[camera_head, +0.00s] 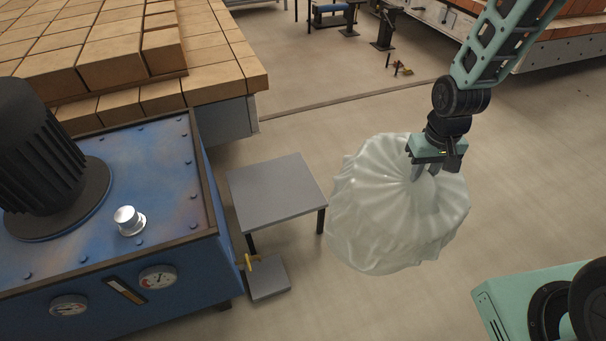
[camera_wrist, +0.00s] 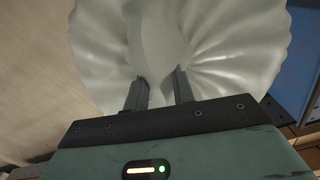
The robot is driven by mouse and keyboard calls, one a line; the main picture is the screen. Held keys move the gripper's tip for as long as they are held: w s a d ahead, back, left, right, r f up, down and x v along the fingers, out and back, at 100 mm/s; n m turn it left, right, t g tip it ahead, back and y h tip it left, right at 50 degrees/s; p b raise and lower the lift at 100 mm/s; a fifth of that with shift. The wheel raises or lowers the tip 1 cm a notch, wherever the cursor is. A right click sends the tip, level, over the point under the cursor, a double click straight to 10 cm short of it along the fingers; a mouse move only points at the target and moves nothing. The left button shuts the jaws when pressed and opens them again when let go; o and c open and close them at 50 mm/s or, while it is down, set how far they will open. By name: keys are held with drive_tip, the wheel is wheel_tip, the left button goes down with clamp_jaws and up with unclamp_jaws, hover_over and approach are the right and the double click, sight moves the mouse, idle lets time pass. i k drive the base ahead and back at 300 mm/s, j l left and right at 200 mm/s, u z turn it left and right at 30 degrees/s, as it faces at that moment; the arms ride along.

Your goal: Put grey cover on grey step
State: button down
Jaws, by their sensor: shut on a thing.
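A large pale, translucent, pleated cover (camera_head: 385,215) hangs from my gripper (camera_head: 424,172), which is shut on its gathered top. In the wrist view, the two fingers of my gripper (camera_wrist: 160,88) pinch the cover (camera_wrist: 235,50) at a raised fold, and its pleats spread out on both sides. The grey step (camera_head: 277,190) is a small stand with a flat square top, dark legs and a lower tread (camera_head: 268,278). Its top is bare. The cover is to the right of the step in the head view, close to its right edge. Whether they touch is unclear.
A blue machine (camera_head: 150,190) with gauges, a silver knob (camera_head: 129,220) and a black motor (camera_head: 45,160) stands left of the step. A yellow valve handle (camera_head: 252,262) juts out by the lower tread. Stacked bricks (camera_head: 120,55) are behind. Open floor (camera_head: 520,170) lies right.

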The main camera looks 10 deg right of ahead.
sight(274, 187)
drive_tip(key=i+l, duration=0.1)
drive_tip(key=i, duration=0.2)
drive_tip(key=i+l, duration=0.1)
drive_tip(key=i, duration=0.25)
drive_tip(key=i+l+u, duration=0.1)
drive_tip(key=i+u, duration=0.2)
drive_tip(key=u, duration=0.15)
drive_tip(key=i+l+u, duration=0.2)
drive_tip(key=u, duration=0.2)
drive_tip(key=i+l+u, duration=0.3)
drive_tip(key=u, duration=0.15)
